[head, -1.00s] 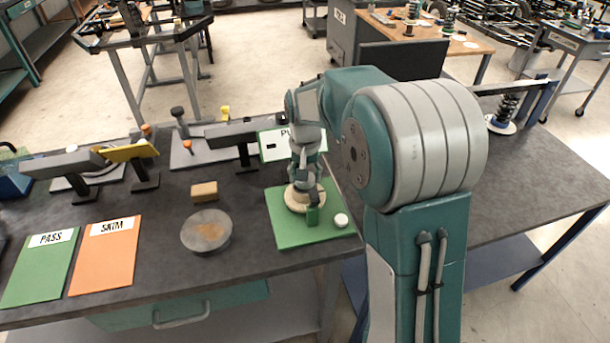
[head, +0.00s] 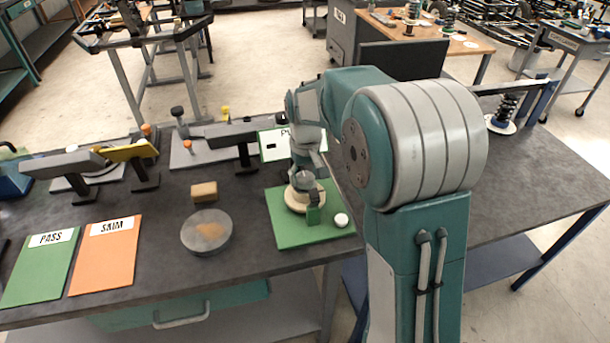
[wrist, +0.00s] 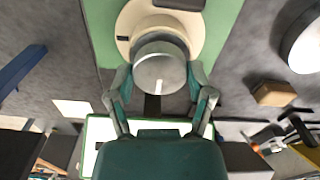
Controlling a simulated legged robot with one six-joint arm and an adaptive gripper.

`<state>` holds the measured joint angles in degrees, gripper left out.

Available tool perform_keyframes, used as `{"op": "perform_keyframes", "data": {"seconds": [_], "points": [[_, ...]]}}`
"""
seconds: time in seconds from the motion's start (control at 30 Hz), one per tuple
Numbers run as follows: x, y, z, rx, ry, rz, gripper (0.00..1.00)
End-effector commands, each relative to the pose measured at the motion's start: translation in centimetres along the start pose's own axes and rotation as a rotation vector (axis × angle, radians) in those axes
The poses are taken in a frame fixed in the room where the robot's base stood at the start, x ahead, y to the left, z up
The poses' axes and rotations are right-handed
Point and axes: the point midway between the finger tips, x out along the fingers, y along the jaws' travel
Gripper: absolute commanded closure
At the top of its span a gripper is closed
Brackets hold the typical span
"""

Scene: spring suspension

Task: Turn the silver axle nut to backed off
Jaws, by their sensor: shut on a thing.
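The silver axle nut (wrist: 160,68) is a round grey cap on a cream disc (wrist: 128,22), which sits on a green mat (wrist: 98,28). In the head view the cream disc (head: 295,206) and green mat (head: 285,238) lie on the dark bench, and my gripper (head: 305,180) is down over the disc. In the wrist view my gripper (wrist: 161,82) has its two fingers on opposite sides of the nut, shut on it. My wrist hides most of the nut in the head view.
Left of the mat are a grey round plate (head: 207,232) and a tan block (head: 204,192). PASS (head: 40,272) and orange (head: 105,262) mats lie farther left.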

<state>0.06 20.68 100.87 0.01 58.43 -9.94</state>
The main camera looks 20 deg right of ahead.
Motion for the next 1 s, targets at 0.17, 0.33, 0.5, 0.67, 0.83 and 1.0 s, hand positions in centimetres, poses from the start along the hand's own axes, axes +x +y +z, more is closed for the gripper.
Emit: {"op": "perform_keyframes", "data": {"seconds": [0.17, 0.33, 0.5, 0.67, 0.83, 1.0], "points": [[0.2, -0.1, 0.1, -0.001, -0.006, -0.002, 0.80], [0.2, -0.1, 0.1, -0.001, -0.005, -0.001, 0.00], [0.1, 0.0, 0.1, 0.000, -0.003, -0.001, 0.00], [0.0, 0.0, 0.1, 0.000, -0.001, 0.000, 0.00], [-0.6, 0.0, 0.0, 0.001, 0.002, 0.000, 0.00], [-3.5, 0.0, -0.1, 0.000, 0.005, 0.001, 0.00]]}}
